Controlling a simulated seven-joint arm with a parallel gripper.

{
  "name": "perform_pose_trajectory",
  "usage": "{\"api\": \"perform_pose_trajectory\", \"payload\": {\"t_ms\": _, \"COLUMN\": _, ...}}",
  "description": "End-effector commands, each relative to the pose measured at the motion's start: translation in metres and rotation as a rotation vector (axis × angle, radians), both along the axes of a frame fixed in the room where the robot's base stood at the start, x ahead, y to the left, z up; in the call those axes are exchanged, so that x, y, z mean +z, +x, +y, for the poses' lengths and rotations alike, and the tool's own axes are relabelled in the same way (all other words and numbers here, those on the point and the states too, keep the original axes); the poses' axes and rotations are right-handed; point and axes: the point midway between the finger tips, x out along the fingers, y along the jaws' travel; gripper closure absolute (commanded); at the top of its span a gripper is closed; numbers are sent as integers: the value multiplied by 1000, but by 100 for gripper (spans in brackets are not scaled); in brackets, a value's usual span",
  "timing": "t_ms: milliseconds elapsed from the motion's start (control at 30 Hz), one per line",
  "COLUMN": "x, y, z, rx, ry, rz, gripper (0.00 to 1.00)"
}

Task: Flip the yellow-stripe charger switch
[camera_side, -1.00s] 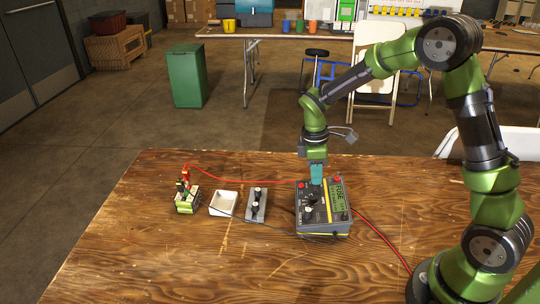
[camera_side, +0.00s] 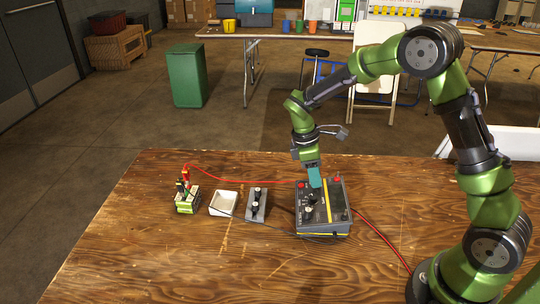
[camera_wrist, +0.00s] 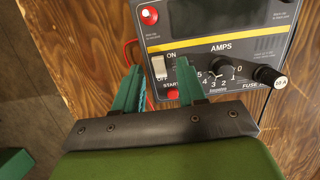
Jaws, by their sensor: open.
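The grey charger (camera_side: 340,218) with a yellow stripe sits on the wooden table in the side view. Its panel (camera_wrist: 205,36) fills the upper right of the wrist view, with the yellow stripe above the AMPS label. A white switch (camera_wrist: 158,67) sits at the panel's left, by the ON, OFF and START marks. My gripper (camera_side: 315,183) is open, tilted over the charger's upper part. In the wrist view my gripper's (camera_wrist: 158,72) teal fingertips lie to either side of the switch. I cannot tell whether they touch it. The display (camera_wrist: 220,15) is dark.
A black AMPS dial (camera_wrist: 220,70) and a fuse knob (camera_wrist: 268,76) are right of the switch. Left of the charger stand a grey block with black knobs (camera_side: 256,205), a white tray (camera_side: 224,197) and a battery (camera_side: 187,203) with cables.

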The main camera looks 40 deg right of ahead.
Motion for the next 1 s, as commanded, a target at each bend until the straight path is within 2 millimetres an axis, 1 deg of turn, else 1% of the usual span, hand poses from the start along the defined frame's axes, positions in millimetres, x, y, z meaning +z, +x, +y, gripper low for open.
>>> {"api": "perform_pose_trajectory", "payload": {"t_ms": 133, "x": 9, "y": 3, "z": 2, "rx": 1, "ry": -1, "rz": -3, "gripper": 60}}
{"api": "perform_pose_trajectory", "payload": {"t_ms": 233, "x": 25, "y": 6, "z": 5, "rx": 1, "ry": -1, "rz": -5, "gripper": 60}}
{"api": "perform_pose_trajectory", "payload": {"t_ms": 600, "x": 112, "y": 22, "z": 21, "rx": 1, "ry": 0, "rz": -7, "gripper": 60}}
{"api": "perform_pose_trajectory", "payload": {"t_ms": 700, "x": 131, "y": 25, "z": 25, "rx": 0, "ry": 0, "rz": -4, "gripper": 60}}
{"api": "perform_pose_trajectory", "payload": {"t_ms": 833, "x": 150, "y": 29, "z": 28, "rx": 1, "ry": -1, "rz": -2, "gripper": 60}}
{"api": "perform_pose_trajectory", "payload": {"t_ms": 1000, "x": 162, "y": 30, "z": 31, "rx": 0, "ry": -1, "rz": -1, "gripper": 60}}
